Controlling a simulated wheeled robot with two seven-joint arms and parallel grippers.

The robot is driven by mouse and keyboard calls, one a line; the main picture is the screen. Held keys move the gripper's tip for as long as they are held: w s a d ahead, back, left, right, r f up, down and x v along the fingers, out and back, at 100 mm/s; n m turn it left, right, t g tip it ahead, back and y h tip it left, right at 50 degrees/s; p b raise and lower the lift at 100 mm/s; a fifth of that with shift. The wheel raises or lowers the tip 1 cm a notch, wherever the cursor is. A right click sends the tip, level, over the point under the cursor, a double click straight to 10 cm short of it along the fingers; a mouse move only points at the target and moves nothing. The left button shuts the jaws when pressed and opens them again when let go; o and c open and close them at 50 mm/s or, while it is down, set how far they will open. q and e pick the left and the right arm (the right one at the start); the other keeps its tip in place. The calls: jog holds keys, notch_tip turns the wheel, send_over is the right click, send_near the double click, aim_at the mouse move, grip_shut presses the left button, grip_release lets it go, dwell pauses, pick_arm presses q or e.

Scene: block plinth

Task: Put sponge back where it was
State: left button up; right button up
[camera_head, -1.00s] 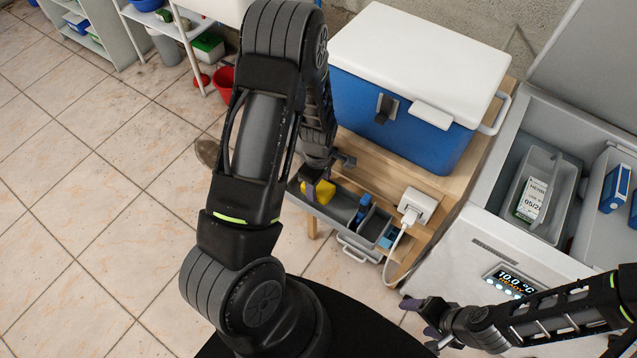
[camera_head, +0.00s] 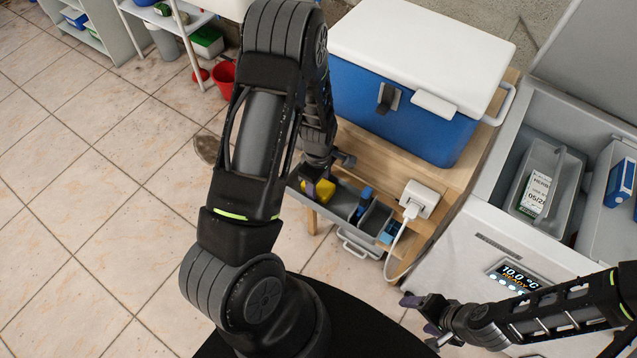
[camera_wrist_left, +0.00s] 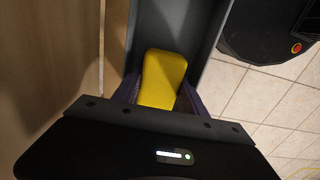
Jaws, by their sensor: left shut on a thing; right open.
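The yellow sponge (camera_head: 322,190) is in the left part of the open grey drawer (camera_head: 338,210) in the head view. My left gripper (camera_head: 318,186) reaches down into this drawer and is shut on the sponge. In the left wrist view the sponge (camera_wrist_left: 163,78) lies between my two fingers (camera_wrist_left: 158,97), with the drawer walls (camera_wrist_left: 203,45) on both sides. I cannot tell if the sponge touches the drawer floor. My right gripper (camera_head: 432,318) is open and empty at the lower right, in front of the white cooler box.
A blue cooler with a white lid (camera_head: 420,50) stands on the wooden plinth. A white plug (camera_head: 418,198) with a cable is beside the drawer. A blue item (camera_head: 363,198) is in another drawer compartment. An open white cold box (camera_head: 485,225) stands at right.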

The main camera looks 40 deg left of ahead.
pick_arm(q)
jog(key=shift+f+b, duration=0.3)
jog(key=shift+f, duration=0.1)
jog(key=o, duration=1.4)
jog(key=shift+r, duration=0.1)
notch_tip(320, 180, up, 8)
jog(key=shift+f, duration=0.2)
